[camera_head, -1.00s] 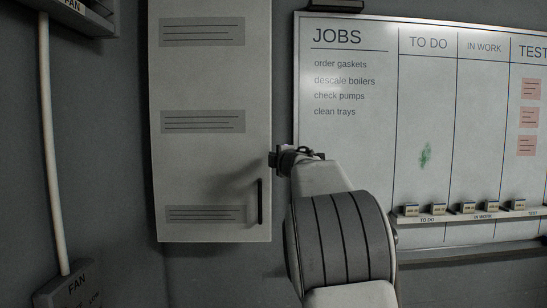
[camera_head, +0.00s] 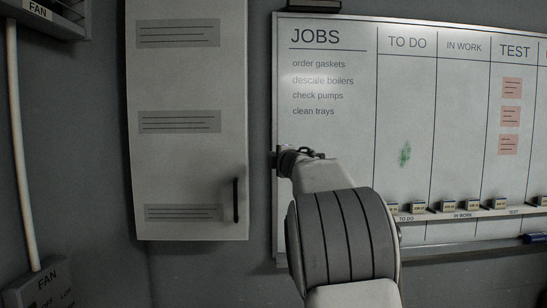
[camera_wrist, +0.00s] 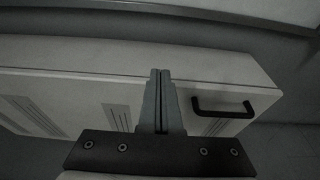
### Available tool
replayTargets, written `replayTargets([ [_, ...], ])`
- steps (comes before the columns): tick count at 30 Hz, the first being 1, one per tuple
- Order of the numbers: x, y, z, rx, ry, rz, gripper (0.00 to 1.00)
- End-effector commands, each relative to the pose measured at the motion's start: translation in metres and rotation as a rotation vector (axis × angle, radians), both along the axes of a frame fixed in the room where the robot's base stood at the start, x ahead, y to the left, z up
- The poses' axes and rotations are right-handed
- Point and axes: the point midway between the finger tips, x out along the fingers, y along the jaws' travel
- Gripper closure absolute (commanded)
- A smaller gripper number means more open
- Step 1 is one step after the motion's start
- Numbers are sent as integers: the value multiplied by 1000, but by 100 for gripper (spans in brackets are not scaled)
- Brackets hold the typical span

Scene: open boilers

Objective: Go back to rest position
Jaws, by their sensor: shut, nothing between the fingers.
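My gripper (camera_wrist: 160,75) is shut and empty; its two fingers stand side by side in the wrist view. In the head view the gripper (camera_head: 276,160) is at the end of my arm, between the cabinet and the whiteboard. The tall white cabinet door (camera_head: 190,80) is closed, with a dark vertical handle (camera_head: 236,200) low on its right side. The handle also shows in the wrist view (camera_wrist: 224,108), right of my fingers and apart from them.
A whiteboard (camera_head: 330,150) headed JOBS hangs right of the cabinet, with a ledge (camera_head: 465,215) holding small labelled blocks. A fan control box (camera_head: 40,285) is at the lower left, with a pale pipe (camera_head: 20,150) above it.

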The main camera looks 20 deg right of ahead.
Motion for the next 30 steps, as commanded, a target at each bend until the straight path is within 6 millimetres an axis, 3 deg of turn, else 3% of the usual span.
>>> replayTargets([
  [8, -2, 0, 1, 8, -2, -3, 100],
  [11, -13, -1, 6, 58, -9, -32, 100],
  [14, -36, -2, 13, 175, -18, -90, 100],
  [20, -109, 5, 0, 511, 14, -248, 100],
  [26, -191, 36, -46, 827, 124, -386, 100],
  [30, -254, 70, -91, 1022, 242, -474, 100],
])
